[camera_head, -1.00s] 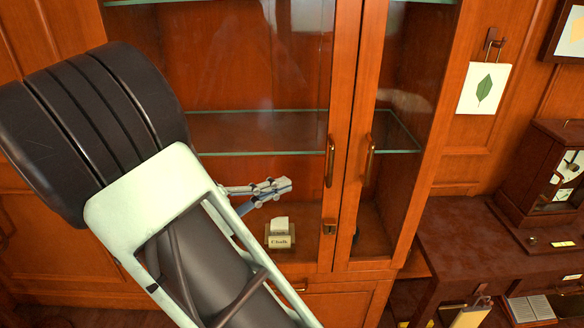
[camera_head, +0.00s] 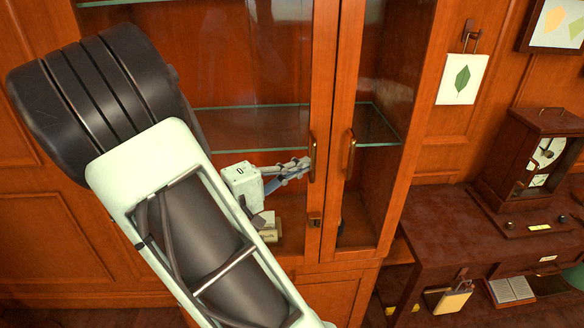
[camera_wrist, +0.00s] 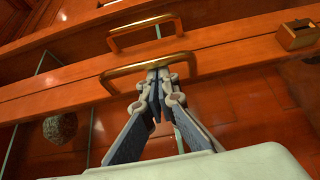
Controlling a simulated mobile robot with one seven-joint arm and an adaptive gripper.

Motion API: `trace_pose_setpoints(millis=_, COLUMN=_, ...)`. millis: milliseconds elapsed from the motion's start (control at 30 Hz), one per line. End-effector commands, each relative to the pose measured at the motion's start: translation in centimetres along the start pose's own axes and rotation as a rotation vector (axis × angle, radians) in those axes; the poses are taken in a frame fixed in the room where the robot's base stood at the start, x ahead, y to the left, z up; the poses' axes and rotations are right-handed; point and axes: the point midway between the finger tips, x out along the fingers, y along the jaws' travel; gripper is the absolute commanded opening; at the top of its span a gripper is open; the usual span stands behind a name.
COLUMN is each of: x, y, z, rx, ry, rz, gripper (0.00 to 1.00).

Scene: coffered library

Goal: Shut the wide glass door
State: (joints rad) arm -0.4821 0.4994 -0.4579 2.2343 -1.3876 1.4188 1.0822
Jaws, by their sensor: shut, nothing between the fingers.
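The wide glass door (camera_head: 323,90) is the left one of the cabinet's pair. Its brass handle (camera_head: 312,158) stands upright on the right stile, with a lock plate below it. It lies close beside the narrow right door; I cannot tell whether a small gap remains. My gripper (camera_head: 305,165) is shut and empty, its fingertips at the wide door's handle. In the wrist view the fingertips (camera_wrist: 157,72) overlap the middle of the near handle (camera_wrist: 115,77); contact is unclear. My arm hides the door's lower left part.
The narrow glass door (camera_head: 345,80) with its own handle (camera_head: 351,152) is on the right. A chalk box (camera_head: 269,235) shows beside my wrist. A desk (camera_head: 450,235) with a clock (camera_head: 545,160) stands at right. A leaf picture (camera_head: 462,79) hangs on the wall.

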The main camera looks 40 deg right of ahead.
Motion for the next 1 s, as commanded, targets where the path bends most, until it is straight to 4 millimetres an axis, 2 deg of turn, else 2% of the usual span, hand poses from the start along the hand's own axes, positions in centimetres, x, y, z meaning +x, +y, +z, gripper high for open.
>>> trace_pose_setpoints(millis=300, x=0.0, y=-0.1, z=0.1, rx=0.0, ry=-0.001, rz=0.0, gripper=0.0)
trace_pose_setpoints(millis=500, x=-0.6, y=-0.2, z=1.2, rx=0.0, ry=-0.013, rz=-0.002, gripper=0.0)
trace_pose_setpoints(millis=1000, x=-1.0, y=0.0, z=0.9, rx=0.0, ry=-0.013, rz=0.0, gripper=0.0)
